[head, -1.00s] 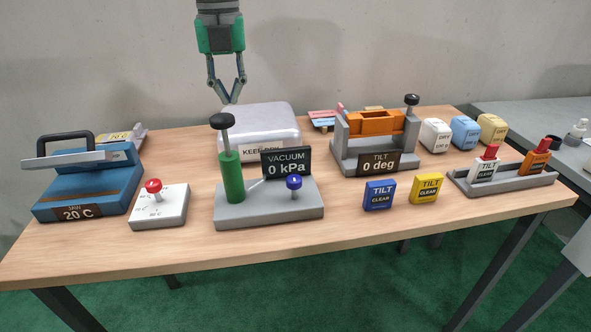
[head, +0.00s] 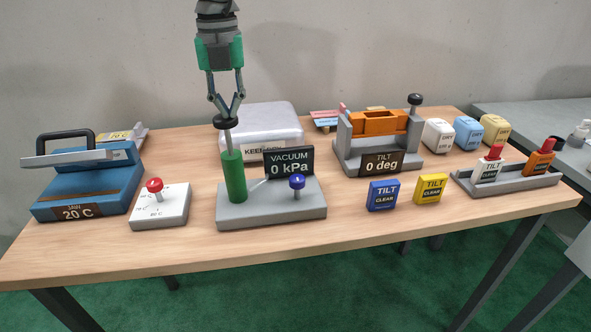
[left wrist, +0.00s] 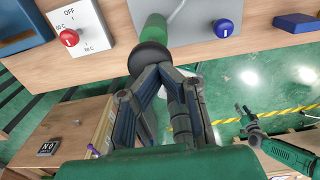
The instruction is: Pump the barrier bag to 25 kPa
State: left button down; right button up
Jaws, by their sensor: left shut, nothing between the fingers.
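The vacuum pump is a green cylinder (head: 235,180) on a grey base (head: 268,212), with a round black handle (head: 226,123) on a raised rod. Its display (head: 289,161) reads VACUUM 0 kPa. A blue knob (head: 297,182) stands on the base. A pale, rounded pack (head: 262,117) with a partly hidden label lies behind; I cannot tell if it is the barrier bag. My left gripper (head: 228,117) is shut and empty, its fingertips at the top of the black handle. In the left wrist view, its fingers (left wrist: 163,68) overlap the handle (left wrist: 149,57). My right gripper (left wrist: 244,112) appears there, small, its jaws unclear.
A blue jaw press (head: 85,180) and a red-knobbed switch box (head: 160,206) stand left. A tilt fixture (head: 376,155), blue (head: 382,195) and yellow (head: 430,188) TILT blocks, and a grey rack (head: 507,184) stand right. The table's front strip is clear.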

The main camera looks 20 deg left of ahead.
aim_at(219, 115)
pick_arm(q)
jog(key=shift+a+f, duration=0.3)
jog(key=shift+a, duration=0.2)
jog(key=shift+a+f, duration=0.25)
jog(key=shift+a, duration=0.25)
jog(key=shift+a+f, duration=0.2)
jog(key=shift+f, duration=0.15)
jog(key=shift+d+f, duration=0.15)
jog(key=shift+d, duration=0.45)
jog(key=shift+s+d, duration=0.1)
jog(key=shift+d, duration=0.35)
jog(key=shift+a+r+p, duration=0.5)
jog(key=shift+r+p, duration=0.2)
jog(key=shift+r, duration=0.05)
notch_tip(219, 115, up, 3)
jog(key=p, duration=0.3)
jog(key=shift+d+f, duration=0.1)
jog(key=shift+f, duration=0.05)
pick_arm(e)
jog(key=r, duration=0.2)
jog(key=a+r, duration=0.1)
jog(key=r, duration=0.1)
jog(key=shift+r, duration=0.35)
pick_arm(q)
jog(key=shift+f, duration=0.25)
